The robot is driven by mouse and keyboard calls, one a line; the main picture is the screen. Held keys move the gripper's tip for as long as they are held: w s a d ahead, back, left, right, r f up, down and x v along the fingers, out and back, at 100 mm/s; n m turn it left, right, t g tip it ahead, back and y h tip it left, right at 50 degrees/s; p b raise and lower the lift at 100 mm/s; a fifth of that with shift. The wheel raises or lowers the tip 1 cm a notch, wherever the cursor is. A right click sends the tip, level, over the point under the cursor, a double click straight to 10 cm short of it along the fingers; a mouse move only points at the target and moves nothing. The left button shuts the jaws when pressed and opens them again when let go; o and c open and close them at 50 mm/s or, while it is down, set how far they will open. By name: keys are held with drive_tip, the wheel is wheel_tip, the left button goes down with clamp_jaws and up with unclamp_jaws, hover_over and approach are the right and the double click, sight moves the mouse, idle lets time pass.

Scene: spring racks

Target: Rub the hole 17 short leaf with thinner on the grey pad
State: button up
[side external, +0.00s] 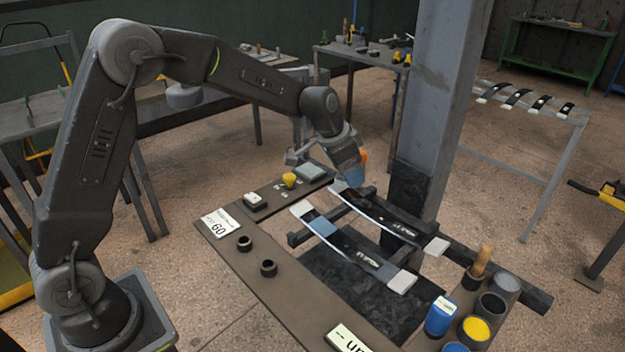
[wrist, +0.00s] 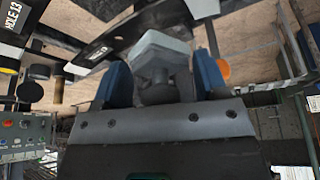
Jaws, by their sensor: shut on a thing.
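My gripper (wrist: 160,85) has two blue fingers shut on the dark knob of a pale grey pad (wrist: 160,45) in the wrist view. In the side view my gripper (side external: 350,178) is low over the far left end of the rack, and the pad is hard to make out there. Two dark leaves with pale ends lie across the rack: the nearer leaf (side external: 362,258), with a blue-grey patch, and the farther leaf (side external: 400,222), whose left end is close to my gripper. Contact between pad and leaf cannot be told. No number 17 is legible; a "HOLE 13" label (wrist: 13,20) shows in the wrist view.
On the bench (side external: 235,235) are a yellow-knobbed piece (side external: 289,180), a white block (side external: 253,199), a grey slab (side external: 311,171) and two black rings. A blue can (side external: 440,317), a yellow pot (side external: 476,328) and a wooden-handled brush (side external: 481,262) stand at right. A grey column (side external: 435,110) rises behind the rack.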

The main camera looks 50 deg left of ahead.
sight(357, 204)
drive_tip(key=shift+m, duration=0.7)
drive_tip(key=shift+w+d+r+x, duration=0.1)
drive_tip(key=shift+d+x, duration=0.1)
drive_tip(key=shift+x, duration=0.8)
drive_tip(key=shift+w+d+r+x, duration=0.1)
drive_tip(key=shift+d+x, duration=0.1)
drive_tip(key=shift+x, duration=0.85)
drive_tip(key=shift+w+d+x, duration=0.1)
drive_tip(key=shift+d+x, duration=0.15)
drive_tip(key=shift+x, duration=0.75)
drive_tip(key=shift+f, duration=0.35)
drive_tip(key=shift+w, duration=0.1)
drive_tip(key=shift+w, duration=0.4)
drive_tip(key=shift+s, duration=0.15)
drive_tip(key=shift+s, duration=0.9)
